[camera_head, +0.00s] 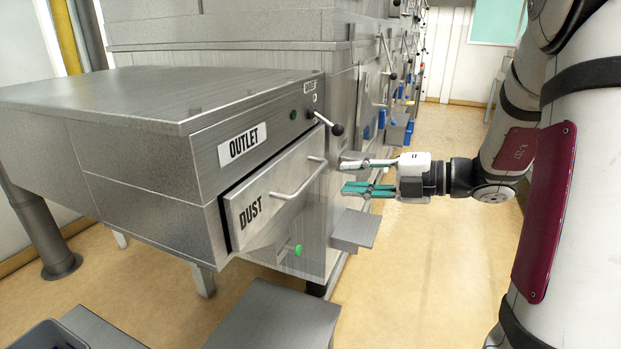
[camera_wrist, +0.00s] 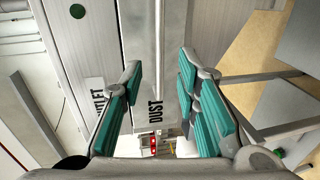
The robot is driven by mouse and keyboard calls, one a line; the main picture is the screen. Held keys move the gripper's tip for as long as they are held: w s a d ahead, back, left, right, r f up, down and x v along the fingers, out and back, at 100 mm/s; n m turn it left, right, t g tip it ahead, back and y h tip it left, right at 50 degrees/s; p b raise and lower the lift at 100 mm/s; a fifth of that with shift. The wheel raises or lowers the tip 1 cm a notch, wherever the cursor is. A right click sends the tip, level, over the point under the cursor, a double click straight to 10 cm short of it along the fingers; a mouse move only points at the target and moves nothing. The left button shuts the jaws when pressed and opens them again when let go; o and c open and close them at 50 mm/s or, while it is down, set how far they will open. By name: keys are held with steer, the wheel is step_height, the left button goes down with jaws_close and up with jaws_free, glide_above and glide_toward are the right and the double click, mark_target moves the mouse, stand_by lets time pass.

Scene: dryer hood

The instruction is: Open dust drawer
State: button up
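The dust drawer front (camera_head: 255,205), labelled DUST, is a metal panel low on the outlet unit. A dark gap shows along its left edge; I cannot tell how far out it stands. Its bar handle (camera_head: 300,180) runs across the front. My gripper (camera_head: 347,176) is open and empty, to the right of the handle in the head view and apart from it. In the wrist view the drawer front (camera_wrist: 140,40) and its handle (camera_wrist: 157,50) appear between the spread green-padded fingers (camera_wrist: 160,78), beyond the tips.
A lever with a black knob (camera_head: 337,129) sticks out above the drawer's right end. The OUTLET label (camera_head: 241,145) is above the drawer. A small metal step (camera_head: 354,229) juts out below my gripper. A grey bench (camera_head: 275,318) stands in front. The floor (camera_head: 430,270) at right is clear.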

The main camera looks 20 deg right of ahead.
mark_target(314, 178)
steer(key=x, duration=0.9)
steer(key=shift+w+a+f, duration=0.1)
steer(key=shift+w+a, duration=0.05)
steer(key=shift+a, duration=0.05)
jaws_close()
